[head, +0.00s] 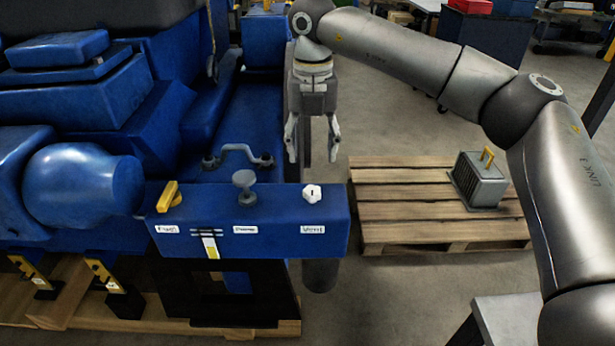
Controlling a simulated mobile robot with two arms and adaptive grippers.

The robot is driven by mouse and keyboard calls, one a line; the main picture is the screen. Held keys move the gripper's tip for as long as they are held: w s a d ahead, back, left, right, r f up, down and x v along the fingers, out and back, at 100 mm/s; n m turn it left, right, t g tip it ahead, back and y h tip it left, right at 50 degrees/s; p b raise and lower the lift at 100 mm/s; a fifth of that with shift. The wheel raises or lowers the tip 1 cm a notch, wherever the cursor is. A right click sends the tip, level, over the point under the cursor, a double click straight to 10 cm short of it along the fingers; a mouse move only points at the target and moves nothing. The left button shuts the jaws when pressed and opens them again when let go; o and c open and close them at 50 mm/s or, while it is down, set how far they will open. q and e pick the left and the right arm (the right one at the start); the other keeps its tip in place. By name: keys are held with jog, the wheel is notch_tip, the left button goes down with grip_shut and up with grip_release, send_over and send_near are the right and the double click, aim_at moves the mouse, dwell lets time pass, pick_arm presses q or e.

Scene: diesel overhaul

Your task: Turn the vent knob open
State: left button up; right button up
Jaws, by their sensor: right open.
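The vent knob (312,193) is a small white knob on top of the blue panel box (275,212), at its right end. A white label (312,229) below it on the front face seems to read "VENT". A dark mark shows on the knob. My right gripper (312,155) points down behind the panel box, its fingers apart and empty. It hangs above and beyond the knob in the picture, not touching it. My left gripper is out of view.
A yellow lever (170,197) and a grey round knob (245,187) stand on the same box, left of the vent knob. A grey handle (238,154) lies behind them. A wooden pallet (400,205) with a grey finned box (479,180) stands right.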

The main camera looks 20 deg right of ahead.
jog(key=p, duration=0.1)
send_over(312, 192)
notch_tip(312, 192, down, 5)
jog(key=shift+d+f, duration=0.1)
jog(key=shift+f, duration=0.05)
notch_tip(312, 192, down, 4)
jog(key=shift+f+p, duration=0.2)
jog(key=shift+p, duration=0.35)
jog(key=shift+f, duration=0.25)
jog(key=shift+w, duration=0.1)
jog(key=c, duration=1)
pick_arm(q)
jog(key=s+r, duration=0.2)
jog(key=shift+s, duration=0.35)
